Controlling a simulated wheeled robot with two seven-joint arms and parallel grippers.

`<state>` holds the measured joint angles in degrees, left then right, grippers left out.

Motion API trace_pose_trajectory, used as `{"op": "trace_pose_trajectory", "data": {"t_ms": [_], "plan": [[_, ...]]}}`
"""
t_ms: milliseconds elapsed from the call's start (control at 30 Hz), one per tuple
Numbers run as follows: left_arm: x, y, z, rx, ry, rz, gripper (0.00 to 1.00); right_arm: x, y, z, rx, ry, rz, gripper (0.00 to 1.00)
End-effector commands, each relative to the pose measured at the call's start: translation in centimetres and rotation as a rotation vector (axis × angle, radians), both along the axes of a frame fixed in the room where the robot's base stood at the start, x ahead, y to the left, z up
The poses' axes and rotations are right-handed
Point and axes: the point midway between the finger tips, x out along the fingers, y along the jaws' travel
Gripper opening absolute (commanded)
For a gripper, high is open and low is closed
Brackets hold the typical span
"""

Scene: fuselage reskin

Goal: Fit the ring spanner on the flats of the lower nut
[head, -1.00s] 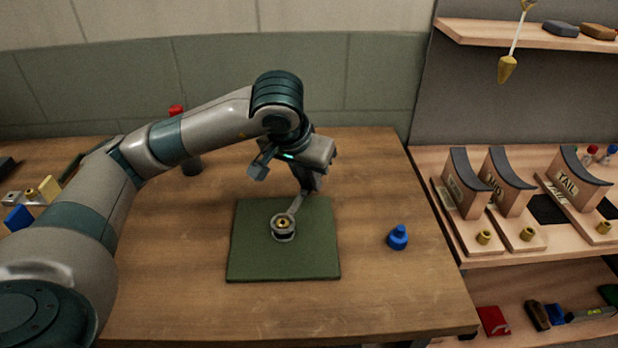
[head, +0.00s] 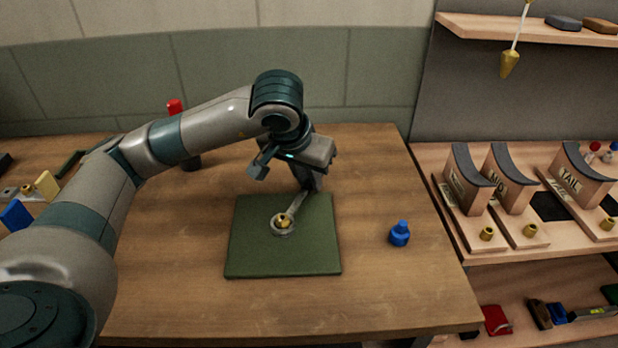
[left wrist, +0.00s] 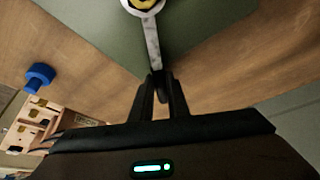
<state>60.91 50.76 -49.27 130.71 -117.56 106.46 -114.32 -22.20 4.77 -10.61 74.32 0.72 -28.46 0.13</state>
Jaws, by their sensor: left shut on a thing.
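The ring spanner (head: 297,204) is a grey metal bar with a ring at its near end. My left gripper (head: 309,187) is shut on the handle's far end, above the back right of the green mat (head: 255,257). The brass nut (head: 284,219) stands near the mat's middle, with the spanner's ring around it. In the left wrist view, the spanner (left wrist: 152,42) runs up from my left gripper (left wrist: 158,84), and its ring surrounds the brass nut (left wrist: 143,4), cut by the top edge. Whether the ring sits on the flats cannot be told. My right gripper is not in view.
A shelf unit (head: 455,243) with curved-top blocks stands at the right. A red-topped item (head: 175,107) is behind my left arm. The table's front is clear.

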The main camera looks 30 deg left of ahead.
Motion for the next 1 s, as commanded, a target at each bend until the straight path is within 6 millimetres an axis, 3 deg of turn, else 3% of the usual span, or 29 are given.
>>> {"op": "trace_pose_trajectory", "data": {"t_ms": [333, 367, 433, 767, 1000], "plan": [[0.0, 0.0, -0.6, 0.000, -0.001, 0.000, 0.00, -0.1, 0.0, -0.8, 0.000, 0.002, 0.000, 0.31], [0.0, 0.0, -0.5, 0.000, -0.001, 0.000, 0.19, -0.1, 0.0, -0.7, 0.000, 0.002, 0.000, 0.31], [0.0, 0.0, -0.4, 0.000, -0.001, 0.000, 0.36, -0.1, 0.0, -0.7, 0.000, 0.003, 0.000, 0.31], [0.0, 0.0, -0.4, 0.000, 0.000, 0.000, 0.37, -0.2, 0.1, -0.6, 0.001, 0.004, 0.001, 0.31], [-0.4, 0.0, 0.7, 0.000, -0.002, 0.000, 0.37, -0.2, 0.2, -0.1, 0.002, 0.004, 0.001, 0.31]]}}
